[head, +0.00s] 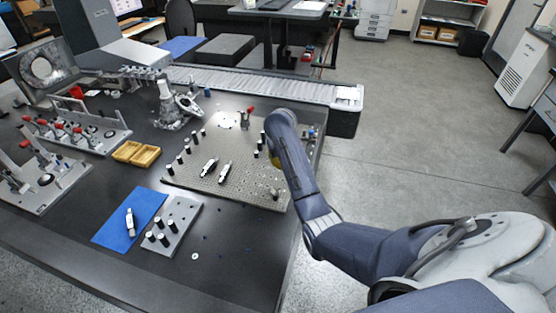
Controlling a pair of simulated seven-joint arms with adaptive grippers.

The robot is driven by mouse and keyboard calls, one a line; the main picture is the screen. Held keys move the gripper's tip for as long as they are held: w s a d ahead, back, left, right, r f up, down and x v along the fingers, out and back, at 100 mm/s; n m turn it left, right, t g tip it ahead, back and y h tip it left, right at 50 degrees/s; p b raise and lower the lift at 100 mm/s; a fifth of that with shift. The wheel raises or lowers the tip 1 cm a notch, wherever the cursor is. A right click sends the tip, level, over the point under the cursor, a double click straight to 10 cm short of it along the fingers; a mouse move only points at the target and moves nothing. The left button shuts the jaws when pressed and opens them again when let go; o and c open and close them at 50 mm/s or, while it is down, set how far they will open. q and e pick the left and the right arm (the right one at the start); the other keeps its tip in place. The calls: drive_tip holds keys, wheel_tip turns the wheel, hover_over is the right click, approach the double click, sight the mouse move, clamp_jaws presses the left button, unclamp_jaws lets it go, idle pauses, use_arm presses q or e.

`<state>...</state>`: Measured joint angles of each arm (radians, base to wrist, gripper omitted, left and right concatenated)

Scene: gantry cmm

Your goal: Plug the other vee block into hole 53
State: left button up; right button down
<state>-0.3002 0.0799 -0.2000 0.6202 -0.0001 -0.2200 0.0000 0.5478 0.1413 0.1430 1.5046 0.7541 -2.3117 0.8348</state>
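A grey perforated plate (235,188) lies on the dark table, with a grid of small holes. I cannot read hole numbers, so hole 53 cannot be singled out. Two small black-and-white pieces, one on the left (209,166) and one on the right (225,173), lie side by side on the plate. A pale piece with dark parts (130,222) lies on the blue mat (115,230). I cannot tell which of these is a vee block. My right arm reaches over the plate's right edge and hides part of it. Its gripper is hidden behind the arm. My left gripper is not in view.
Several black-and-white cylinders stand on the plate and on a smaller grey block (182,233). The front of the table is mostly clear.

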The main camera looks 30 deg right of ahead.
sight(283, 179)
drive_tip(key=shift+f, duration=3.2)
drive_tip(key=shift+f, duration=0.9)
drive_tip(key=c, duration=1.5)
unclamp_jaws()
drive_tip(key=v, duration=1.2)
